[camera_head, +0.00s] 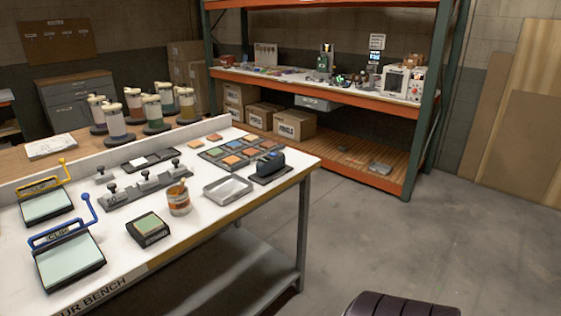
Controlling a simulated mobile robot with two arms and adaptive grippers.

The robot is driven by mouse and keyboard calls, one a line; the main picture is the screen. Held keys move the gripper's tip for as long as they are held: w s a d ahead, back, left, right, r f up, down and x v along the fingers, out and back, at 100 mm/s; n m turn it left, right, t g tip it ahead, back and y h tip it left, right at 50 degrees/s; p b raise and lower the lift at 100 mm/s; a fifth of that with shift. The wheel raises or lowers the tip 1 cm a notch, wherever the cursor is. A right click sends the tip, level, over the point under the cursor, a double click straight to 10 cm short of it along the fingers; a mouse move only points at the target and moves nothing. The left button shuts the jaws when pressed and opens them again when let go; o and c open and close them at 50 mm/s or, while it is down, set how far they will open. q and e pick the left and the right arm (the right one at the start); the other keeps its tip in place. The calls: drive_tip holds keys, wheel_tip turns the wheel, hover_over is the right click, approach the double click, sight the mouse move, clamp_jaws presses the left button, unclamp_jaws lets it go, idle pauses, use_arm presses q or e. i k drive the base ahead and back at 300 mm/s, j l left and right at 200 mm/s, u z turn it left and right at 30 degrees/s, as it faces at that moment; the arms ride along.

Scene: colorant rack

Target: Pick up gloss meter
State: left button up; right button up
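A dark blue, rounded block-shaped device (270,162) sits on a dark flat base near the right end of the white bench. It looks like the gloss meter, though no label on it can be read. A smaller dark device with a green top (148,226) lies near the bench's front edge, left of an orange-labelled can (178,200).
A shallow metal tray (228,190) is just left of the blue device; coloured sample tiles (238,154) lie behind it. Two clip boards (68,262) (45,206) are at left. An orange shelf rack (330,165) stands behind. Floor right of the bench is mostly clear; a dark ribbed object (402,305) shows at the bottom.

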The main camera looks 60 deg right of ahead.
sight(266, 165)
drive_tip(key=z, duration=1.8)
